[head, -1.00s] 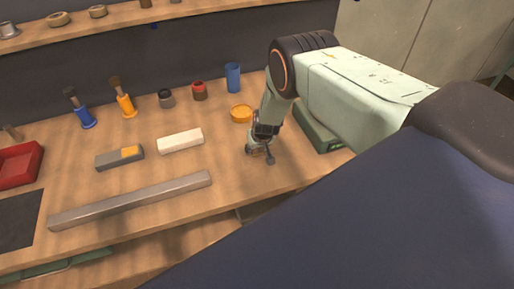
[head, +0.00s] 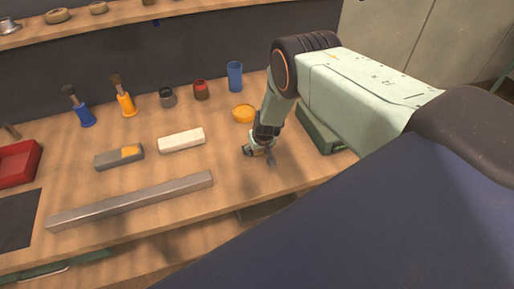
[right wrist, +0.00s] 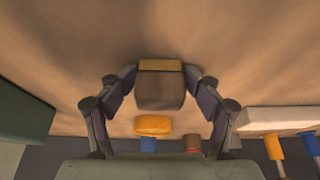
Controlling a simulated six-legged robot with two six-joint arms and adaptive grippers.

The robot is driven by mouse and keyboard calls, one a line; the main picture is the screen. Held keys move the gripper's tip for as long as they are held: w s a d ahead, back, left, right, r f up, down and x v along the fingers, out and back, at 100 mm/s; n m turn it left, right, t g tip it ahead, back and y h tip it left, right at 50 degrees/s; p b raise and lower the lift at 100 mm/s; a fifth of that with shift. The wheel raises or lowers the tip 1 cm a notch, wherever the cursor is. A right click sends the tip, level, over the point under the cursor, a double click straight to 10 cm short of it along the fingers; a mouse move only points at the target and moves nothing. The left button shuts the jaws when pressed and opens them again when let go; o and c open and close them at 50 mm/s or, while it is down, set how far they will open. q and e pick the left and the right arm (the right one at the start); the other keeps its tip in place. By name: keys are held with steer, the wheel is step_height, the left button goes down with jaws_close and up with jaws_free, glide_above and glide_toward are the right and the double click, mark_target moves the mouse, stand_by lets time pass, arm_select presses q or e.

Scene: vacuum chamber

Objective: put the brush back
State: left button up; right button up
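My right gripper (head: 259,155) is low over the front of the bench, just in front of a yellow-orange dish (head: 243,114). In the right wrist view, its two fingers (right wrist: 160,80) lie against both sides of a brown block-shaped piece with a yellow edge, which looks like the brush (right wrist: 160,88). Whether it touches the bench is unclear. Two upright handled brushes, one blue (head: 84,115) and one orange (head: 126,104), stand at the back left. My left gripper is not in view.
A white block (head: 181,140), a grey block with a yellow patch (head: 112,160) and a long metal bar (head: 130,203) lie left of the gripper. A blue cup (head: 234,77) and small jars stand behind. A green box (head: 318,130) is close on the right.

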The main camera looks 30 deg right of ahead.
steer(key=shift+s, duration=0.4)
steer(key=shift+w, duration=0.25)
steer(key=shift+r, duration=0.15)
steer(key=shift+r+p, duration=0.4)
steer(key=shift+p, duration=0.3)
steer(key=shift+w+r, duration=0.15)
steer(key=shift+r, duration=0.1)
steer(key=shift+s+r+b, duration=0.35)
steer(key=shift+r+b, duration=0.2)
steer(key=shift+b, duration=0.25)
steer(key=p+v, duration=0.2)
steer(key=v, duration=0.8)
steer(key=shift+s+r, duration=0.15)
steer(key=shift+s, duration=0.05)
steer(key=shift+w, duration=0.15)
